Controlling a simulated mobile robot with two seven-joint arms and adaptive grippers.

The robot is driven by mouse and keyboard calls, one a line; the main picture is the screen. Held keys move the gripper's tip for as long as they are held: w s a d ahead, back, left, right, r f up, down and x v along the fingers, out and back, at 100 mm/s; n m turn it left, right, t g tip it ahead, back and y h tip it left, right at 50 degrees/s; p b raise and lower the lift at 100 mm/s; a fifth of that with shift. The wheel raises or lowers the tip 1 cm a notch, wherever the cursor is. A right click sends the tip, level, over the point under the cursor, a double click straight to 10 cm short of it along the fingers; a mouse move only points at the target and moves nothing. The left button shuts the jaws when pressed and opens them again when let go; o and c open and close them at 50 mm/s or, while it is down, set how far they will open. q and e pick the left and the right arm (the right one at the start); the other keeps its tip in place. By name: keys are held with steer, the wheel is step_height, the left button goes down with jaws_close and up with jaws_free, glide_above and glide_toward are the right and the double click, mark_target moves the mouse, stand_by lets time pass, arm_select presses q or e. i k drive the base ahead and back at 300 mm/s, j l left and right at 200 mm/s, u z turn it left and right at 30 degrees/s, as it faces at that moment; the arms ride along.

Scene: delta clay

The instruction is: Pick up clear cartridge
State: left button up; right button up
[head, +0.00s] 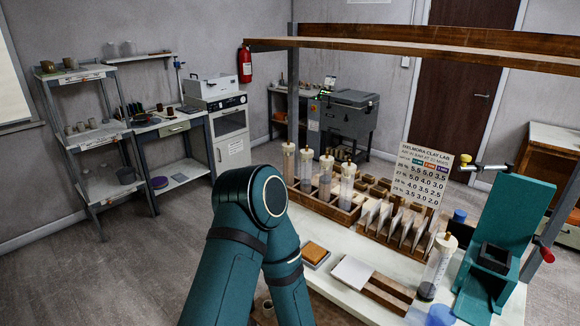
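Several clear cartridges (325,182) with tan caps stand upright in a wooden rack (345,214) on the workbench (338,247). Some hold brownish or grey contents low down. Another clear cartridge (437,263) stands apart at the bench's right, slightly tilted in the picture, with dark material at its bottom. A teal arm of mine rises in the lower middle, left of the bench. No gripper fingers show in the head view, so neither gripper can be placed against a cartridge.
A teal stand (510,240) is right of the lone cartridge. Upright cards (403,222), a number sign (420,175), a white tile (352,272) and wooden blocks (388,292) crowd the bench. A wooden beam (400,48) crosses above. Open floor lies left.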

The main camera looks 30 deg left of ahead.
mark_target(288, 158)
steer(key=j+z, duration=0.45)
steer(key=j, duration=1.5)
steer(key=i, duration=0.05)
